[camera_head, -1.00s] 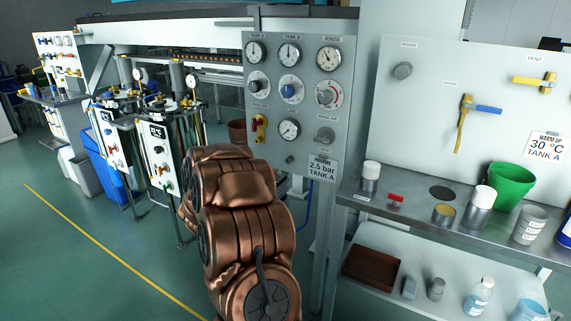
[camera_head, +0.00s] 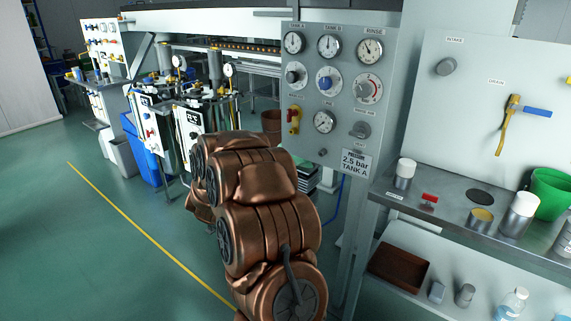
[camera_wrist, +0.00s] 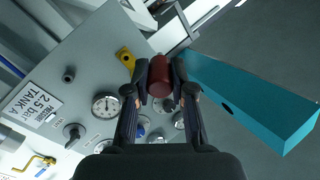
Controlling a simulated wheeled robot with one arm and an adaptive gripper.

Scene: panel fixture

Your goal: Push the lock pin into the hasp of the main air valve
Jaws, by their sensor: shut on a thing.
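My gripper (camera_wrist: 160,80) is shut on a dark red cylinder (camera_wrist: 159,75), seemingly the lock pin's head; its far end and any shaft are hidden. The yellow and red valve (camera_head: 293,117), seemingly the main air valve, is at the left edge of the grey gauge panel (camera_head: 309,145). Its yellow part (camera_wrist: 125,58) shows just left of the held cylinder in the wrist view. The cylinder appears nearer to the camera than the panel, apart from the valve. In the head view my arm hides my gripper.
Gauges and knobs fill the panel beside the valve. A teal beam (camera_wrist: 250,100) is right of my gripper in the wrist view. A metal shelf (camera_head: 455,210) with cups and a small red item (camera_head: 429,199) stands at right. Open green floor is at left.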

